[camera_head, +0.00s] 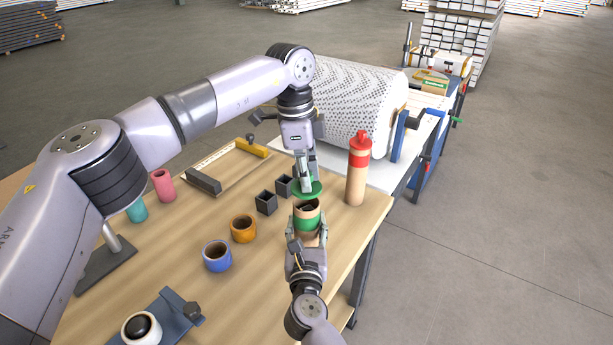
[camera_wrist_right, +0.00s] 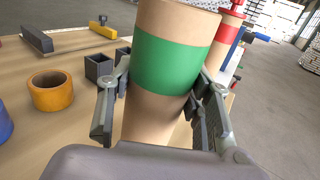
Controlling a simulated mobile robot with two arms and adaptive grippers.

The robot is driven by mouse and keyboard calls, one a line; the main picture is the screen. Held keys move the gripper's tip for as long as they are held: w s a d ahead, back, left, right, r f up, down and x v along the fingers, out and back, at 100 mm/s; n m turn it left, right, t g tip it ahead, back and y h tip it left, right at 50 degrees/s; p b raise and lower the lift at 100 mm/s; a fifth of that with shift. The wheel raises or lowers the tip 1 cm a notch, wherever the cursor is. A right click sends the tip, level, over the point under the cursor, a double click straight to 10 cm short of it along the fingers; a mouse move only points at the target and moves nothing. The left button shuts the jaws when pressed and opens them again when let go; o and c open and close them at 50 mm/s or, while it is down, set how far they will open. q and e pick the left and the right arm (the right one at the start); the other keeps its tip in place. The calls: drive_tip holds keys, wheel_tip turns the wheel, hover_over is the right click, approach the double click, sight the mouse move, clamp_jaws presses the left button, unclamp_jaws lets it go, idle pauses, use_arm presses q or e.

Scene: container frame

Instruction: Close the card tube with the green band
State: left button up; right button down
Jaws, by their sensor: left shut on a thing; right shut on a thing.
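The card tube with the green band (camera_head: 307,222) stands upright near the table's right edge, its top open with something dark inside. My right gripper (camera_head: 306,242) is shut around its lower body; the right wrist view shows the fingers on both sides of the tube (camera_wrist_right: 172,62), around and below the green band. My left gripper (camera_head: 307,180) points down and is shut on a green lid (camera_head: 309,190). The lid is just above the tube's mouth and looks apart from it; the exact gap is hard to tell.
A tube with a red band and red cap (camera_head: 356,178) stands close by at the right. Two black square cups (camera_head: 266,203), an orange ring (camera_head: 243,229) and a blue ring (camera_head: 217,256) are to the left. A large patterned roll (camera_head: 345,100) lies behind.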

use_arm(q)
drive_tip(key=shift+f, duration=0.4)
drive_tip(key=shift+f, duration=0.9)
drive_tip(key=shift+f, duration=0.6)
drive_tip(key=o, duration=0.9)
drive_tip(key=shift+c, duration=0.2)
wheel_tip(320, 180, up, 12)
drive_tip(key=a, duration=0.1)
drive_tip(key=shift+a, duration=0.2)
